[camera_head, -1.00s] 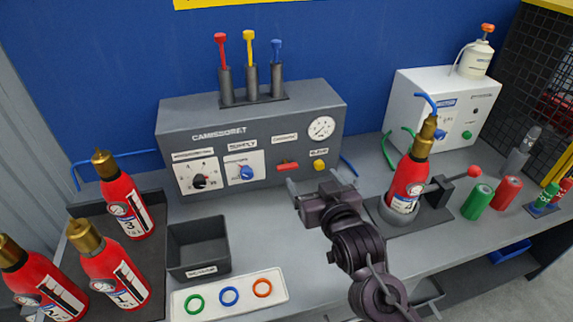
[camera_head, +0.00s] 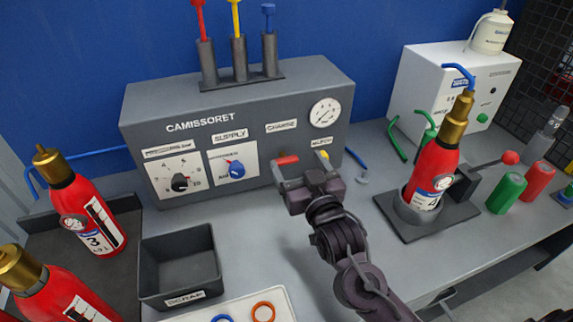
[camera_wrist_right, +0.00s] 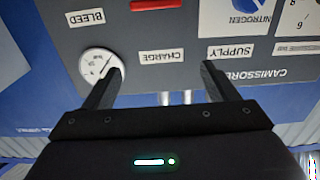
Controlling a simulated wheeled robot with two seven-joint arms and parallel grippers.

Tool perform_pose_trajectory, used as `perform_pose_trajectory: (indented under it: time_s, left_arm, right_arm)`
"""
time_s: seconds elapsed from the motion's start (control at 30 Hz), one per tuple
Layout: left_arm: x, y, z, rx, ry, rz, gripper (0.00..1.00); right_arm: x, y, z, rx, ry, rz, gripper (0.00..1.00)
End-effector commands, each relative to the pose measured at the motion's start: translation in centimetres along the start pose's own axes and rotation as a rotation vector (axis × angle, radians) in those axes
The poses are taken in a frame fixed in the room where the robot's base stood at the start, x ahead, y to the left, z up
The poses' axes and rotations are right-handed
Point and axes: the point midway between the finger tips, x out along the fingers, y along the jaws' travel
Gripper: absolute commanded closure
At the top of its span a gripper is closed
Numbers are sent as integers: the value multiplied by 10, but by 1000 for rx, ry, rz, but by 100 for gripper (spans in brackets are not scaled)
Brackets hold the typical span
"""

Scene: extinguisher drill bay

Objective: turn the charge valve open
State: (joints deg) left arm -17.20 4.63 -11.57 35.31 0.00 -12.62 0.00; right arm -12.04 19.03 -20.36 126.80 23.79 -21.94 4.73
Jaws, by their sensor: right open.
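The charge valve has a red handle (camera_head: 287,160) on the front of the grey panel (camera_head: 305,103), below the CHARGE label. It lies roughly level across the panel. In the wrist view, which is upside down, part of the red handle (camera_wrist_right: 156,4) shows at the top edge. My right gripper (camera_head: 302,168) is open and empty in front of the panel, close to the handle in the picture; the exact gap is hard to tell. In the wrist view its fingers (camera_wrist_right: 163,72) stand apart, with the CHARGE label (camera_wrist_right: 161,56) between them. My left gripper is not in view.
A blue supply knob (camera_head: 236,170) and a black dial (camera_head: 180,183) are left of the valve. The yellow bleed button (camera_head: 322,155) is just right, below the gauge (camera_head: 325,113). A red extinguisher (camera_head: 433,165) stands in a holder at right. A scrap bin (camera_head: 180,262) sits at front left.

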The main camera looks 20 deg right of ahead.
Motion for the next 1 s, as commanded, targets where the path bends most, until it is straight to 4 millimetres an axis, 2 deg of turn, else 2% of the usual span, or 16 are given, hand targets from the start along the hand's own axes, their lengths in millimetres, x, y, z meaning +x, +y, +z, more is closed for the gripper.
perform_pose_trajectory:
  time_s: [0.27, 0.4, 0.6, 0.8, 1.0]
  left_arm:
    - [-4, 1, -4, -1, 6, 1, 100]
    - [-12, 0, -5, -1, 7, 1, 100]
    - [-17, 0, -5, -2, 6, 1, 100]
    - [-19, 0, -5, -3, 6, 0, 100]
    - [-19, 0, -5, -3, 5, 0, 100]
  right_arm:
    - [0, 0, 61, -2, -6, 0, 20]
    - [30, 0, 56, 0, 3, 1, 20]
    - [61, 0, 58, 0, 1, 0, 20]
    - [74, 0, 59, 0, -1, -1, 20]
    - [74, 0, 60, 0, -1, -1, 20]
